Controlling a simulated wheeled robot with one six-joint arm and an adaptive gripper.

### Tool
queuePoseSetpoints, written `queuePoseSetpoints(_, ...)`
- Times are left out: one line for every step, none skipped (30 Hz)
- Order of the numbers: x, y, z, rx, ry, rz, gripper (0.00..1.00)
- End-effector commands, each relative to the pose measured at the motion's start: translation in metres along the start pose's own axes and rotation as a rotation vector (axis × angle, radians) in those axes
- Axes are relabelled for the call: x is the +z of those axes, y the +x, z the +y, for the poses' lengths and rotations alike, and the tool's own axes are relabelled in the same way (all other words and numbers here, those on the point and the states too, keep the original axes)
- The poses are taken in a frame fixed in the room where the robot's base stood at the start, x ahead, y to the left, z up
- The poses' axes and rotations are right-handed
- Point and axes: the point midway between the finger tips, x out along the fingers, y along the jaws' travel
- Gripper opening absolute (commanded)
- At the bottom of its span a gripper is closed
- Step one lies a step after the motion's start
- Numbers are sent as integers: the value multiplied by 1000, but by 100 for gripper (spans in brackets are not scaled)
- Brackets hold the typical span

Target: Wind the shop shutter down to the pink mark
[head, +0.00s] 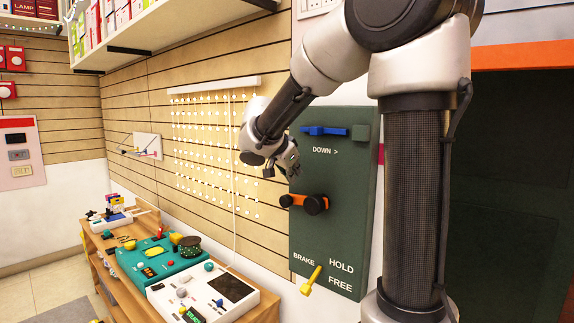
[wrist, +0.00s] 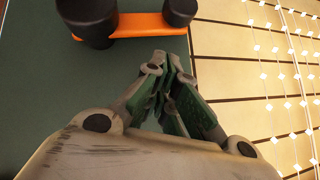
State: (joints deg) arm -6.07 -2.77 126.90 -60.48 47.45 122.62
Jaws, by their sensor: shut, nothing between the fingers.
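A dark green panel (head: 335,230) on the wall carries an orange crank (head: 297,201) with a black round hub, below a "DOWN >" label. The crank also shows at the top of the wrist view (wrist: 150,25), between two black round parts. A yellow brake lever (head: 311,281) sits near the words HOLD and FREE; I cannot tell its setting. A pink mark (head: 381,154) shows beside the panel, partly hidden by my arm. An orange bar (head: 525,55) runs along the shutter's lower edge, well above the mark. My gripper (head: 291,163) is shut and empty, above the crank and apart from it.
A blue piece (head: 325,131) sits at the panel's top. A wooden bench (head: 262,312) at lower left holds a teal box (head: 135,262) and a white device (head: 215,295). Strings of white beads (head: 215,150) hang left of the panel. A shelf (head: 165,28) overhangs at upper left.

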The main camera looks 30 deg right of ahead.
Motion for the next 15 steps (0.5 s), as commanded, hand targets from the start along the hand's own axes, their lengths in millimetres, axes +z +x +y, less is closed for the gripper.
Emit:
queuePoseSetpoints(0, 11, 2, 5, -1, 0, 0)
queuePoseSetpoints(4, 15, 1, 4, -3, -1, 0)
queuePoseSetpoints(9, 18, 1, 3, -4, -1, 0)
queuePoseSetpoints(13, 21, 0, 2, -4, -1, 0)
queuePoseSetpoints(16, 24, 0, 2, -3, -2, 0)
queuePoseSetpoints(19, 28, 0, 2, -4, -1, 0)
queuePoseSetpoints(21, 30, 0, 2, -3, -1, 0)
queuePoseSetpoints(23, 31, 0, 2, -2, -1, 0)
queuePoseSetpoints(25, 33, 0, 1, -2, -1, 0)
queuePoseSetpoints(26, 34, 0, 0, -1, 0, 0)
queuePoseSetpoints(27, 35, 0, -1, -1, -1, 0)
queuePoseSetpoints(28, 36, 0, -1, -1, -1, 0)
queuePoseSetpoints(28, 36, 0, -1, -1, -1, 0)
queuePoseSetpoints(29, 36, 0, -1, -1, -1, 0)
queuePoseSetpoints(29, 36, 0, -1, -1, -1, 0)
